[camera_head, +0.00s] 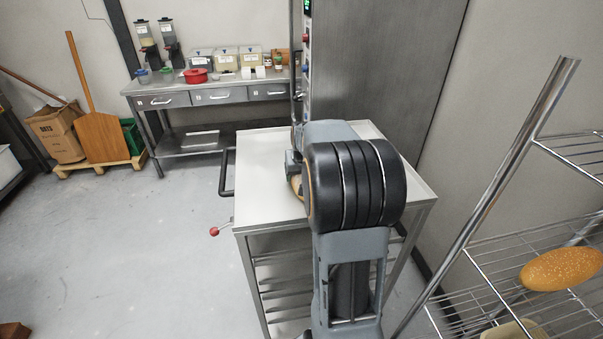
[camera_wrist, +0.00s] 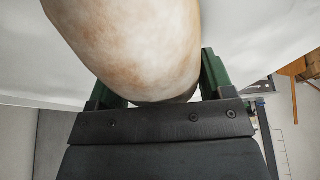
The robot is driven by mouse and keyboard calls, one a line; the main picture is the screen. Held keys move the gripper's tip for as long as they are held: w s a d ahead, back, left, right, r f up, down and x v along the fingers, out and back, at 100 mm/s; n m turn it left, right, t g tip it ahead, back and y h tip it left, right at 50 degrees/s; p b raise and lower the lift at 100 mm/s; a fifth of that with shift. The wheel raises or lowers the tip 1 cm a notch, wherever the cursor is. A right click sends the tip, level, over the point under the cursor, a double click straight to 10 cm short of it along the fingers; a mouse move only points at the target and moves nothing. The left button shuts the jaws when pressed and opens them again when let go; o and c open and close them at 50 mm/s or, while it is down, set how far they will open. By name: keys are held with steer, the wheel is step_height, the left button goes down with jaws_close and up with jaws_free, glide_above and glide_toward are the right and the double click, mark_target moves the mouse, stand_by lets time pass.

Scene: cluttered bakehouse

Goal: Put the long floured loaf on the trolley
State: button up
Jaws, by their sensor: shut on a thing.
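The long floured loaf (camera_wrist: 130,45) fills the upper middle of the wrist view, pale and brown with a floury crust. My gripper (camera_wrist: 160,82) is shut on it, with a green finger on each side. The trolley (camera_head: 265,155), a pale-topped metal cart with a black handle, stands mid-picture in the head view. My arm hides much of its top, and my gripper and most of the loaf are hidden there too. The loaf appears over or on the trolley top; I cannot tell whether it touches.
A wire rack (camera_head: 500,258) on the right holds a seeded loaf (camera_head: 562,269). A steel workbench (camera_head: 215,86) with tubs and a red pot (camera_head: 196,76) stands behind. A tall grey cabinet (camera_head: 390,70) is close behind the trolley.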

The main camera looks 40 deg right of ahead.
steer(key=shift+f, duration=0.15)
steer(key=shift+o, duration=1.4)
steer(key=o, duration=0.5)
steer(key=shift+c, duration=0.2)
steer(key=shift+r, duration=0.35)
steer(key=v, duration=1)
steer(key=shift+s+r, duration=0.2)
steer(key=shift+r, duration=0.15)
steer(key=s+a+f+n, duration=0.1)
steer(key=s+a+f, duration=0.2)
steer(key=a, duration=0.4)
steer(key=s+a+f+n+y, duration=0.1)
steer(key=s+a+f+n, duration=0.1)
steer(key=s+a, duration=0.4)
steer(key=s+a+f+n+y, duration=0.1)
steer(key=s+a+f, duration=0.3)
steer(key=a, duration=0.4)
steer(key=shift+s+a+n, duration=0.35)
steer(key=shift+s+n, duration=0.15)
steer(key=shift+n, duration=0.1)
